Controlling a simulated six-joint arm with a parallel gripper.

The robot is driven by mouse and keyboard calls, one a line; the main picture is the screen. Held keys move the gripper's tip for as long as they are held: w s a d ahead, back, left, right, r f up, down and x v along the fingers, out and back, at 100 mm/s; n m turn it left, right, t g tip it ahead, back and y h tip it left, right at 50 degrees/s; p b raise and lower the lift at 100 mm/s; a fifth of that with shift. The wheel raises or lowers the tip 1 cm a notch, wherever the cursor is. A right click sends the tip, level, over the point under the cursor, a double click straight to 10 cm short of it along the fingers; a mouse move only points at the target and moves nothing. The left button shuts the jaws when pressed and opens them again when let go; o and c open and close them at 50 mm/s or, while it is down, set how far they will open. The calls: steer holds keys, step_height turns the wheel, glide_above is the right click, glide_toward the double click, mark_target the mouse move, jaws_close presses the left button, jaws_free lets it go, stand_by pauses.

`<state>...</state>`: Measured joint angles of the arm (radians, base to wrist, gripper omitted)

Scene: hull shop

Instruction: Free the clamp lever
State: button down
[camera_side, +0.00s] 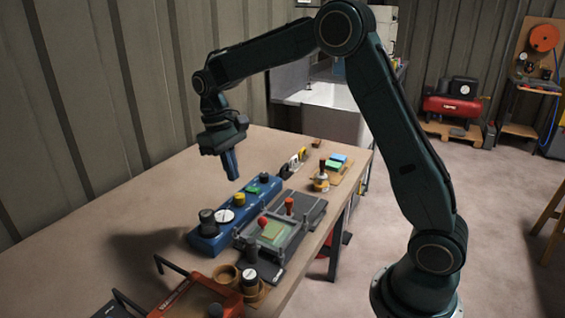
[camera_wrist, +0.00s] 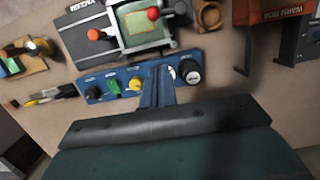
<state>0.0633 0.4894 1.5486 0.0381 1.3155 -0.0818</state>
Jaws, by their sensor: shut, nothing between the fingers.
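A grey frame fixture (camera_side: 244,241) holds a green plate (camera_side: 271,231) and stands on a dark base on the bench. A red ball knob (camera_side: 263,222) shows at the plate, and a red-orange handle (camera_side: 290,204) stands behind it. I cannot tell for sure which of them belongs to the clamp lever. In the wrist view the ball knob (camera_wrist: 153,14) and the handle (camera_wrist: 94,34) are both uncovered. My gripper (camera_side: 234,177) is shut and empty, pointing down above the bench behind the blue panel, apart from the fixture. Its fingers (camera_wrist: 158,72) overlap the panel in the wrist view.
A blue panel (camera_side: 205,240) with several knobs and dials lies beside the fixture. A stamp-like tool (camera_side: 321,180) and coloured blocks lie farther along. The bench's left side is clear.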

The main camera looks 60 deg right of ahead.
steer(key=s+f, duration=0.5)
steer(key=f, duration=0.4)
steer(key=shift+s, duration=0.2)
